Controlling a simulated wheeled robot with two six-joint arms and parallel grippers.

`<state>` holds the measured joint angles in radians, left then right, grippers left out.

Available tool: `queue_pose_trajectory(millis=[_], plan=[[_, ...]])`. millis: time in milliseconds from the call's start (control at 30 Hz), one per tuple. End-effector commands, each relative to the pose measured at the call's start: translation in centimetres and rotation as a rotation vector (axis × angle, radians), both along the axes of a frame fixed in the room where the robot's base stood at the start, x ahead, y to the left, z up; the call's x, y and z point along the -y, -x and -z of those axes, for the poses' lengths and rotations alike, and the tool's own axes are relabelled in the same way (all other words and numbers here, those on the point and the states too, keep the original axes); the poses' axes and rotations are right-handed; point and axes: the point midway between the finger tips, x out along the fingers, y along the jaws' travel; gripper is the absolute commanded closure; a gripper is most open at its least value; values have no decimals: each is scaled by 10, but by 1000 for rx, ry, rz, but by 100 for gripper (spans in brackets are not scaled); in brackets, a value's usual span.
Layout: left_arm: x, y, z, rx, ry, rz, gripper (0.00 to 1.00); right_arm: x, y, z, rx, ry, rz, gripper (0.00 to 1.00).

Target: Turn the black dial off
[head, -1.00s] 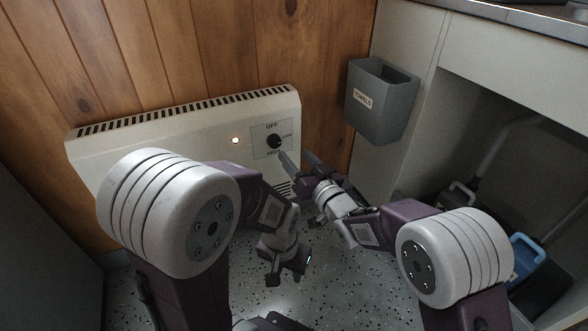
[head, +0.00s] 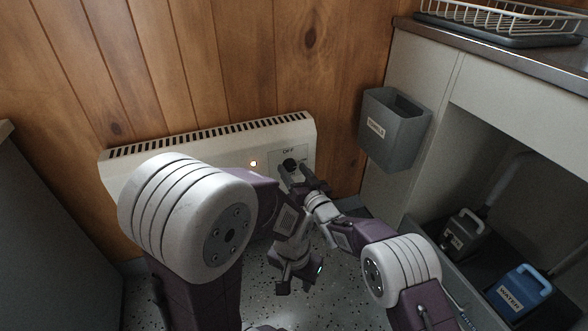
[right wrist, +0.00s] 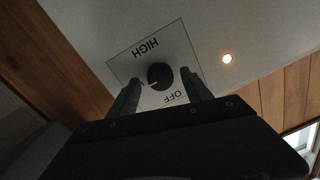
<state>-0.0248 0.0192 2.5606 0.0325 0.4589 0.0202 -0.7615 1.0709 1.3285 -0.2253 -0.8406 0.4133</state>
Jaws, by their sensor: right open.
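The black dial (head: 290,165) sits on a pale square plate on the white wall heater (head: 130,172). In the right wrist view the dial (right wrist: 160,75) lies between my two dark fingertips, with a gap on each side. Its white mark points left, towards a label mostly hidden by a finger. HIGH reads at the plate's top and OFF at its lower right. The heater's orange lamp (head: 253,163) is lit. My right gripper (head: 296,175) is open at the dial. My left gripper (head: 294,283) hangs lower over the floor, its jaws unclear.
A grey towel bin (head: 392,135) hangs on the cabinet side, right of the heater. A blue water container (head: 519,292) and a grey container (head: 466,236) stand under the counter (head: 480,55). A dish rack (head: 500,18) is on top. Speckled floor is open below the heater.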

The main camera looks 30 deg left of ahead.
Motion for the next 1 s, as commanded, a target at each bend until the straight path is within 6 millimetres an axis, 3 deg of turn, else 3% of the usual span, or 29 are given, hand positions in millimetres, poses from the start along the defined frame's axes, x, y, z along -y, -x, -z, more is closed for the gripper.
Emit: queue_pose_trajectory(millis=[267, 467, 500, 1000], plan=[[0, 0, 1, 1, 0, 0, 64, -2, -1, -1, 0, 0, 0, 43], [0, 0, 1, 1, 0, 0, 64, -2, -1, -1, 1, -1, 0, 95], [0, 0, 1, 1, 0, 0, 64, -2, -1, -1, 1, 0, 0, 100], [0, 0, -8, 1, 0, 0, 64, -2, -1, -4, 123, 104, -1, 100]])
